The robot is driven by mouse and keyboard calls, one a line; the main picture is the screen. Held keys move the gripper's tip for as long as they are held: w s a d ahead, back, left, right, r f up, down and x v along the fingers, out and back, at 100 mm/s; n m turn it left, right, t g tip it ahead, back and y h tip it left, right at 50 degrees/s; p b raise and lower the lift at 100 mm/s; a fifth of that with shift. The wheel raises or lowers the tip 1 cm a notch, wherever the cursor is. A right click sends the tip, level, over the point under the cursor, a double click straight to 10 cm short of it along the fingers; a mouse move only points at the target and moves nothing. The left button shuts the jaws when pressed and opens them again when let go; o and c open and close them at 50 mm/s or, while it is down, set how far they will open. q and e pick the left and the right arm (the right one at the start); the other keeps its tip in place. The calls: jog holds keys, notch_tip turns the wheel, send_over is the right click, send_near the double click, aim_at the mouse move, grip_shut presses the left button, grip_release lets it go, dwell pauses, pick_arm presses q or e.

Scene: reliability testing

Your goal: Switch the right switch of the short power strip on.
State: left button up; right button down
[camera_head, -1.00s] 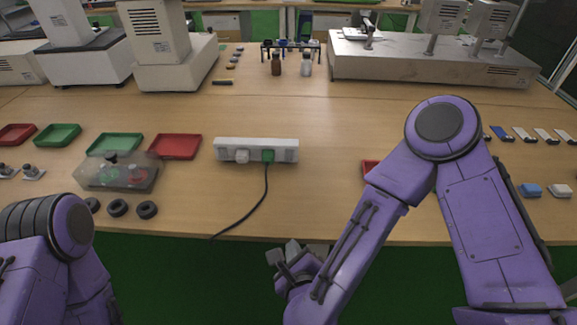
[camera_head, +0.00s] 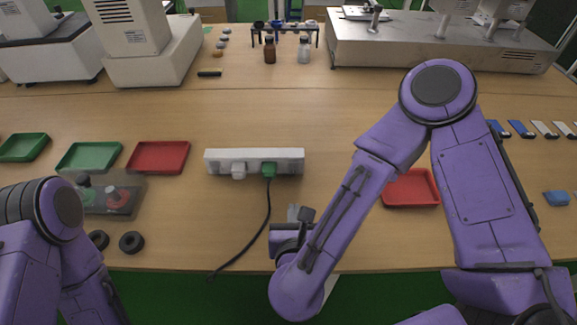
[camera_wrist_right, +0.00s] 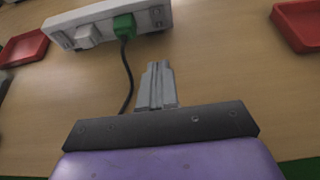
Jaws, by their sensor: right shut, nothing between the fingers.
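The short white power strip (camera_head: 254,160) lies on the table in front of me, with a white plug (camera_head: 238,171) and a green plug (camera_head: 269,171) in it. It also shows at the top of the right wrist view (camera_wrist_right: 108,22). Its switches are too small to make out. My right gripper (camera_head: 293,212) is just in front of the strip's right part, apart from it. In the right wrist view its fingers (camera_wrist_right: 158,85) are together and empty, pointing toward the strip. My left gripper is out of view; only my left arm shows.
A black cable (camera_head: 264,225) runs from the green plug to the table's front edge, left of my right gripper. A red tray (camera_head: 410,188) lies on the right, another red tray (camera_head: 158,157) on the left. A grey button box (camera_head: 110,195) stands near my left arm.

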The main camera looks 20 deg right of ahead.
aim_at(293, 173)
jog(key=shift+s+r, duration=0.15)
jog(key=shift+s, duration=0.2)
jog(key=p+x, duration=0.1)
jog(key=x, duration=0.3)
jog(key=p+x, duration=0.1)
jog(key=x, duration=0.4)
jog(key=r+x, duration=0.1)
jog(key=x, duration=0.4)
jog(key=shift+w+r+p, duration=0.15)
jog(key=shift+w+p, duration=0.05)
jog(key=shift+p, duration=0.2)
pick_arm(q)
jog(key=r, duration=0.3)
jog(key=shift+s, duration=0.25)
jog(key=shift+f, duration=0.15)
